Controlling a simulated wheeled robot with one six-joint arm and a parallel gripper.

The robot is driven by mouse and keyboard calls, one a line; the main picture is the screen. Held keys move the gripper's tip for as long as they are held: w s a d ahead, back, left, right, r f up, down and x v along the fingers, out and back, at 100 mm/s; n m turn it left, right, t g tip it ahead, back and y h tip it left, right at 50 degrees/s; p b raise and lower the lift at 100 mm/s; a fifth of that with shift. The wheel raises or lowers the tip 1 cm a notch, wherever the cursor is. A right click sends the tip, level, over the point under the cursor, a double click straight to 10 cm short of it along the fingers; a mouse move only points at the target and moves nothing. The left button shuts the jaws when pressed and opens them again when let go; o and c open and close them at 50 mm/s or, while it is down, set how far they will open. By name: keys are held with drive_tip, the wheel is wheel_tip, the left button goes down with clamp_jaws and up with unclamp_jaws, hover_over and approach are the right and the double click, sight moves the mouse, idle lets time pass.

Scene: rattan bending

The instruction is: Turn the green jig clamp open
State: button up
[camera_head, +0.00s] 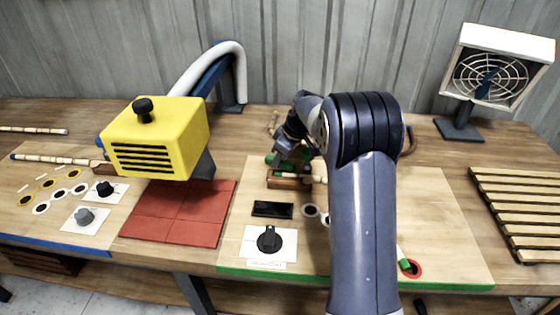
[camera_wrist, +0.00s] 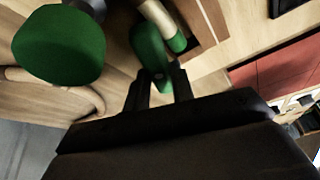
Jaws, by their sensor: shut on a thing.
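The green jig clamp (camera_head: 272,160) sits at the wooden jig block (camera_head: 288,183), partly hidden by my gripper (camera_head: 284,156) in the head view. In the wrist view my gripper (camera_wrist: 160,88) is shut on the end of a green lever part of the clamp (camera_wrist: 150,45). A large rounded green piece (camera_wrist: 58,45) shows at the upper left of the wrist view, apart from the fingers. A pale rod with a green end (camera_wrist: 177,42) lies beside the lever. My arm hides part of the bench to the right of the jig.
A yellow slotted machine (camera_head: 158,140) stands left over red tiles (camera_head: 180,212). A black knob (camera_head: 268,238) and a dark display (camera_head: 272,209) are in front of the jig. A fan (camera_head: 490,78) and a slatted rack (camera_head: 520,210) stand right. A curved rattan piece (camera_wrist: 85,98) shows near the clamp.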

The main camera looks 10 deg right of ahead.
drive_tip(key=shift+n+g+y, duration=0.3)
drive_tip(key=shift+n+g, duration=0.5)
drive_tip(key=shift+n, duration=1.4)
drive_tip(key=o, duration=1)
drive_tip(key=v, duration=1)
drive_tip(key=shift+d+r, duration=0.2)
drive_tip(key=shift+r, duration=0.15)
drive_tip(key=shift+f, duration=0.1)
